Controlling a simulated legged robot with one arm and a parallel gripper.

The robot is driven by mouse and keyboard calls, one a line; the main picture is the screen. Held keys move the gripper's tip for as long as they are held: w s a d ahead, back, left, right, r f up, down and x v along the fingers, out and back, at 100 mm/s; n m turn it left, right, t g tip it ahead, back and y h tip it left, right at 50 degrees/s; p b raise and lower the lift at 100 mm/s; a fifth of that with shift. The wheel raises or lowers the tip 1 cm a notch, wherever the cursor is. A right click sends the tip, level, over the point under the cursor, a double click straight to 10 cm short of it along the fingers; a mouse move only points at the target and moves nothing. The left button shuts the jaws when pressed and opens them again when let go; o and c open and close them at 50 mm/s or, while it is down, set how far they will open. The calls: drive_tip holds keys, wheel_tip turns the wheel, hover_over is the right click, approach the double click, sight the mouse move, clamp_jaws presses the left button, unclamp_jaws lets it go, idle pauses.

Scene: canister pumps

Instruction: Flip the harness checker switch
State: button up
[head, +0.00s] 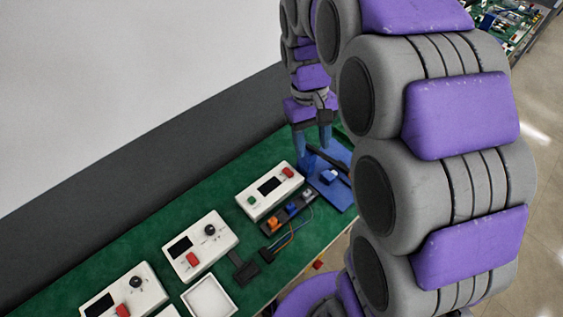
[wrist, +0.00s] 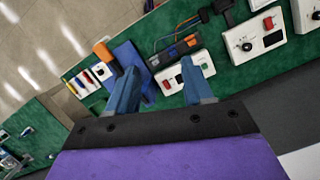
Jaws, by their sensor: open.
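A white box (head: 270,190) with a dark display, a green button and a red switch stands on the green bench mat, beside a dark connector block (head: 288,212) with orange and blue plugs. It appears to be the harness checker; no label is readable. It also shows in the wrist view (wrist: 186,74), partly behind one finger. My gripper (head: 312,143) is open and empty, above the far end of the bench near a blue fixture (head: 338,188). In the wrist view my gripper (wrist: 162,70) has its blue fingers spread. I cannot tell any contact.
A second white box (head: 200,243) with a black knob and red switch stands nearer, and a third (head: 125,295) nearer still. A white tray (head: 209,297) lies at the front edge. A grey wall strip (head: 150,150) borders the bench. My arm covers much of the right side.

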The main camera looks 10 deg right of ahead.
drive_tip(key=w+f, duration=0.2)
drive_tip(key=w, duration=0.6)
drive_tip(key=n, duration=0.2)
hover_over(284, 168)
drive_tip(key=s, duration=0.3)
drive_tip(key=w+x, duration=0.1)
drive_tip(key=x, duration=0.3)
drive_tip(key=w+a+f+n+g+h, duration=0.1)
drive_tip(key=w+a+f, duration=0.1)
drive_tip(key=w+f, duration=0.4)
drive_tip(key=w+a+f+n, duration=0.1)
drive_tip(key=w+a+f, duration=0.15)
drive_tip(key=f, duration=0.55)
drive_tip(key=shift+h, duration=0.3)
drive_tip(key=b+x, duration=0.8)
drive_tip(key=x, duration=0.9)
drive_tip(key=shift+w+f, duration=0.15)
drive_tip(key=shift+f, duration=0.1)
